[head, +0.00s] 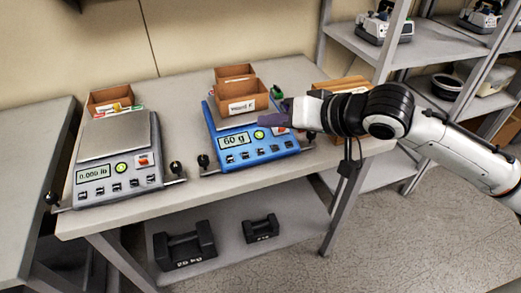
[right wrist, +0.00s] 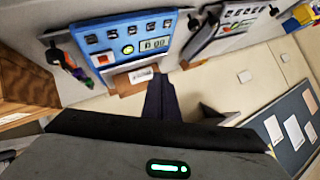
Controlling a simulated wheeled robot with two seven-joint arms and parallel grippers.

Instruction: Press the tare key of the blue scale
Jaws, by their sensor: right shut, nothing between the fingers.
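The blue scale (head: 232,156) stands on the table, its display (head: 234,140) reading 60 g. A lit green round button (head: 259,134), a red-marked key (head: 278,131) and a row of dark keys are on its front; their labels are too small to read. An open cardboard box (head: 243,105) sits on its pan. My right gripper (head: 264,119) is shut and empty, its tips over the scale near the box's front and the green button; contact cannot be told. The right wrist view shows the fingers (right wrist: 160,97) beside the scale (right wrist: 125,33). My left gripper is not in view.
A grey scale (head: 118,178) reading 0.000 lb stands to the left. Other cardboard boxes (head: 110,98) stand behind the scales. Black weights (head: 185,246) lie on the lower shelf. A rack (head: 345,38) with devices stands at the right. Bare tabletop lies between the scales.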

